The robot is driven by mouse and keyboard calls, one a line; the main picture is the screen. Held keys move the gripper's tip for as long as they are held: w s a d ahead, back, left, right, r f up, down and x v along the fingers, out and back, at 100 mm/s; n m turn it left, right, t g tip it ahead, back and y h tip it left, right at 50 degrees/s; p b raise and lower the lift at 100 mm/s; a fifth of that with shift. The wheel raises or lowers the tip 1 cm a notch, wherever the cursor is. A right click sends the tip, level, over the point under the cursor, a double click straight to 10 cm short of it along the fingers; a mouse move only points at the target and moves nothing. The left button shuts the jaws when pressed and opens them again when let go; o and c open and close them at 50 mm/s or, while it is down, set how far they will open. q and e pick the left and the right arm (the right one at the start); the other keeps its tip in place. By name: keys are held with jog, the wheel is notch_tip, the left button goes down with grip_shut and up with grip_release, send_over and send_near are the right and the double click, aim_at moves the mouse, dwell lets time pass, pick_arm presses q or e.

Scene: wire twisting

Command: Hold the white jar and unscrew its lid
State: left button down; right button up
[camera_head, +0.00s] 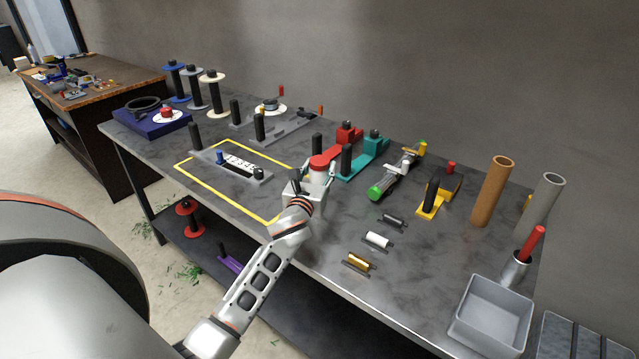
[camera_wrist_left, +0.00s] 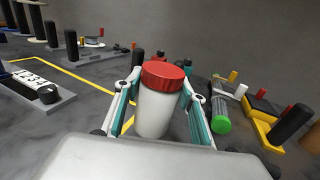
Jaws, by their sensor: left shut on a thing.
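The white jar (camera_wrist_left: 154,113) stands upright in the middle of the left wrist view, with its red lid (camera_wrist_left: 165,74) on top. In the head view the lid (camera_head: 321,162) shows above my left gripper (camera_head: 313,182), near the middle of the workbench. My left gripper (camera_wrist_left: 157,110) is shut on the jar's white body, one finger on each side, below the lid. The lid is clear of the fingers. The jar's base is partly hidden behind my wrist. My right gripper is not in view.
The grey workbench (camera_head: 335,240) has a yellow-outlined area and a number-marked fixture (camera_head: 240,165) left of the jar. A teal fixture (camera_head: 365,160) and a green-ended tool (camera_head: 380,190) stand to the right. A grey bin (camera_head: 487,318) is at front right.

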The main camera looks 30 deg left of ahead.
aim_at(320, 180)
pick_arm(q)
jog(key=shift+f+b, duration=0.6)
jog(key=shift+f, duration=1.4)
jog(key=shift+f, duration=0.1)
jog(key=c, duration=1.3)
grip_release()
jog(key=shift+f, duration=0.1)
jog(key=shift+o, duration=0.2)
jog(key=shift+r, duration=0.25)
jog(key=v, duration=1.2)
